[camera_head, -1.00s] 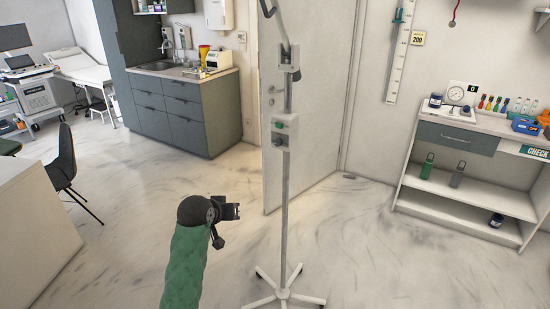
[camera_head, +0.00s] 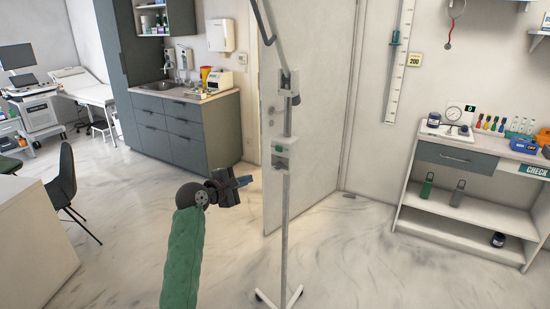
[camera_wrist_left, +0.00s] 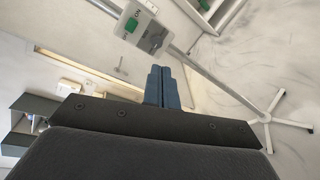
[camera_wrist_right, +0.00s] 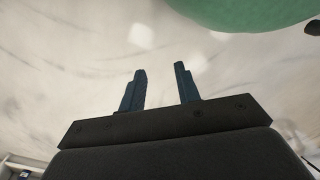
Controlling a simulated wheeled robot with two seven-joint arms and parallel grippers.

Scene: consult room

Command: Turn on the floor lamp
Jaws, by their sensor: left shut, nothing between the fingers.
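The floor lamp is a thin grey pole (camera_head: 285,220) on a white spoked base (camera_head: 279,299). A pale switch box (camera_head: 284,163) with a green button (camera_head: 278,149) is fixed to the pole. In the left wrist view the box (camera_wrist_left: 150,38) shows its green button (camera_wrist_left: 131,24) beside the word "ON". The lamp's head is out of view. My left gripper (camera_head: 248,181) is shut and empty, to the left of the pole and a little lower than the box in the picture. My right gripper (camera_wrist_right: 160,78) is open and empty over pale floor.
A door (camera_head: 318,130) stands behind the lamp. A grey sink cabinet (camera_head: 185,120) is at the back left and a white shelf unit (camera_head: 460,208) at the right. A dark chair (camera_head: 62,180) and pale desk (camera_head: 40,230) are at the left. The floor between is clear.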

